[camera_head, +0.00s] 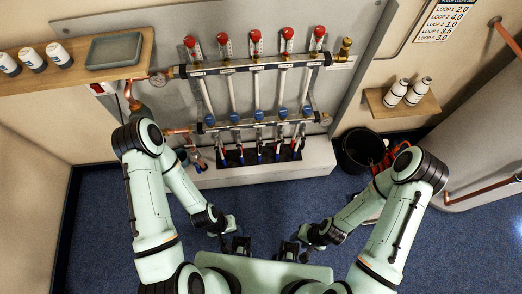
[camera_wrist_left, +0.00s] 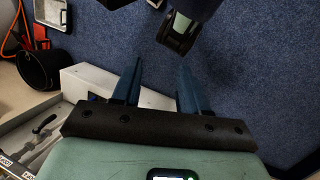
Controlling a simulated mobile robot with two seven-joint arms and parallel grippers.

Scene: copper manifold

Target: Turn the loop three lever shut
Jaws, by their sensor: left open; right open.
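The copper manifold (camera_head: 255,66) hangs on a grey wall panel, with several red-capped flow meters on its upper bar and blue caps on its lower bar (camera_head: 247,123). Small levers sit in a row below the lower bar. The middle one, the loop three lever (camera_head: 259,147), is too small for me to tell its angle. My left gripper (camera_head: 239,246) is below the manifold, well apart from the levers. Its two fingers stand apart and empty in the left wrist view (camera_wrist_left: 157,82). My right gripper (camera_head: 289,249) is open beside it, touching no lever.
A white ledge (camera_head: 262,174) juts out below the levers. A black bucket (camera_head: 360,150) stands to its right. A wooden shelf with a tray (camera_head: 114,50) is at left; another shelf (camera_head: 404,106) holds bottles at right. Blue carpet is clear in front.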

